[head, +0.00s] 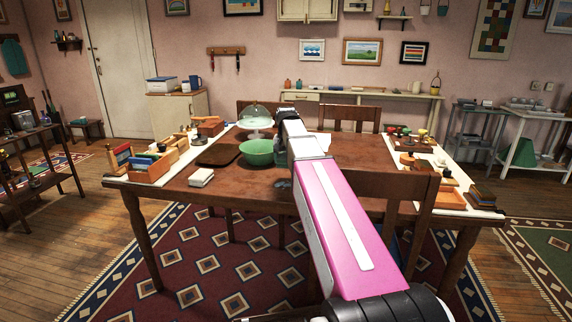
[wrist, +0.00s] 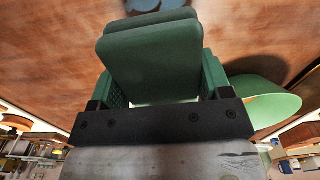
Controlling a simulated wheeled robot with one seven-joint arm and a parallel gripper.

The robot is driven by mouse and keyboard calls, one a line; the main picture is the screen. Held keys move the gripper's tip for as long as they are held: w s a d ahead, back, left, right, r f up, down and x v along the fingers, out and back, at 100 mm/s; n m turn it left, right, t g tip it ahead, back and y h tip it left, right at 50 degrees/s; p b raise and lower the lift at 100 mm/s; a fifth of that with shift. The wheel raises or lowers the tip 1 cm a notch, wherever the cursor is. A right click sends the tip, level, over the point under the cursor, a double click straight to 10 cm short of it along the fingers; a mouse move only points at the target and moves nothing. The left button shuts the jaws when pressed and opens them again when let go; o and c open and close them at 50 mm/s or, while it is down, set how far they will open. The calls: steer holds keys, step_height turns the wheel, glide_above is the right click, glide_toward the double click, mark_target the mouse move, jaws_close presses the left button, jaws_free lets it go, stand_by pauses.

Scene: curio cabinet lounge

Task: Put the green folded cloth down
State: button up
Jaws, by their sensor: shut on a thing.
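The green folded cloth (wrist: 150,62) fills the upper middle of the wrist view as a thick, dark green folded pad. My gripper (wrist: 158,80) is shut on it, with a finger at each side. The wooden table (wrist: 60,60) lies behind the cloth in the wrist view. In the head view, my arm reaches over the middle of the table (head: 225,185), and the arm hides most of my gripper and the cloth. I cannot tell how high the cloth is above the table.
A green bowl (head: 258,152) stands close by the gripper, also at right in the wrist view (wrist: 262,100). A glass-domed stand (head: 255,122), a brown tray (head: 218,155) and a white stack (head: 201,177) are nearby. A small dark blue thing (head: 283,184) lies near the front edge.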

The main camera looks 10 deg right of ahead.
steer(key=s+a+r, duration=0.2)
steer(key=s+a, duration=0.1)
steer(key=a, duration=1.2)
steer(key=s+a+r, duration=0.1)
steer(key=s+a, duration=0.2)
steer(key=a, duration=1.1)
glide_above(235, 184)
steer(key=shift+m, duration=0.4)
steer(key=f, duration=0.7)
steer(key=shift+w+a, duration=0.1)
steer(key=shift+w, duration=0.1)
steer(key=shift+f, duration=1.95)
steer(key=shift+f, duration=0.1)
steer(key=o, duration=1.3)
